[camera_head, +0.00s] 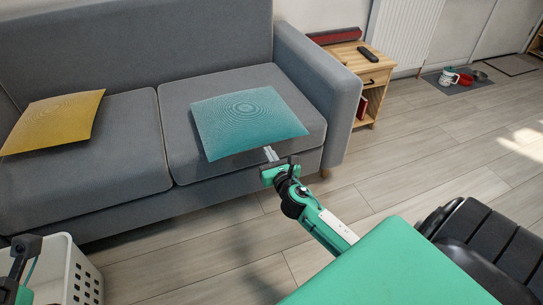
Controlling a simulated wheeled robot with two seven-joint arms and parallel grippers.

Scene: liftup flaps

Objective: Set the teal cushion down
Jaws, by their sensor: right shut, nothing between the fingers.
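The teal cushion (247,118) appears to lie flat on the right seat of the grey sofa (170,104). Its front corner reaches toward the seat's front edge. My right gripper (270,153) is at the cushion's front edge, shut with nothing in it. Whether the fingertips touch the cushion or sit just under its edge cannot be told. Part of my left arm (22,262) shows at the lower left, and its fingers cannot be made out clearly.
A yellow cushion (52,121) lies on the left seat. A white basket (72,275) stands at the lower left. A wooden side table (372,77) with a remote (368,53) stands beyond the sofa's right arm.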

